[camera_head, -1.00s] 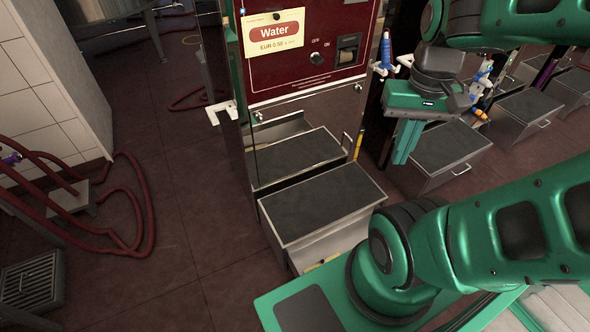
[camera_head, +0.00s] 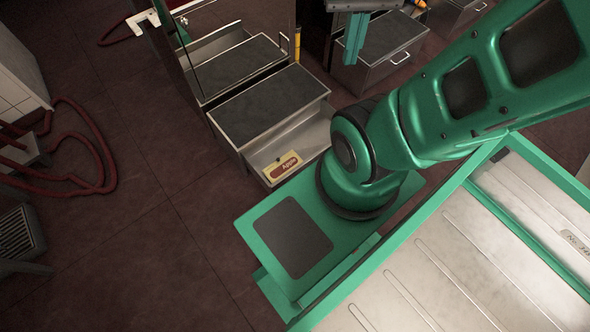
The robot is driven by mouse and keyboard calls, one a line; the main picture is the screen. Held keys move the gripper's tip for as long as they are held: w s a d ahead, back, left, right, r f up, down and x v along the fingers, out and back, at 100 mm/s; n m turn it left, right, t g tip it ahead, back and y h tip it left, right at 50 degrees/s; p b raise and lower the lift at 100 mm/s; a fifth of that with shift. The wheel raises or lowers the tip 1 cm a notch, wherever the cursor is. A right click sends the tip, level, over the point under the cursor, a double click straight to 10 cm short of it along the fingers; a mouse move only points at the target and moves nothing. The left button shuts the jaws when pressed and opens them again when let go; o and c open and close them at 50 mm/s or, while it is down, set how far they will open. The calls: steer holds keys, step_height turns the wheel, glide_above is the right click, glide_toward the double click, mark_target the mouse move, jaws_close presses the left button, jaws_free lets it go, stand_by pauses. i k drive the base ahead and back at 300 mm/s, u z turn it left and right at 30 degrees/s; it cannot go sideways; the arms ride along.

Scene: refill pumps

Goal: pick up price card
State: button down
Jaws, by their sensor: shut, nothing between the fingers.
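A yellow price card (camera_head: 282,166) with a red "Apple" label lies face up in an open metal drawer (camera_head: 315,139) under a dark-topped step. It is tilted in the picture, near the drawer's front left end. My gripper (camera_head: 351,52) is at the top of the picture, above and to the right of the card and well apart from it. Its teal fingers are together with nothing between them. The upper part of the gripper is cut off by the picture edge.
The dark-topped step (camera_head: 268,102) stands against the glossy dispenser front. A grey drawer box (camera_head: 380,55) stands to the right. A red hose (camera_head: 95,150) lies on the floor at left. Brown floor (camera_head: 150,215) is clear left of the drawer.

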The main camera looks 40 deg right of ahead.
mark_target(279, 168)
steer(key=u, duration=1.1)
steer(key=k, duration=1.15)
steer(key=z, duration=1.1)
steer(key=i, duration=0.5)
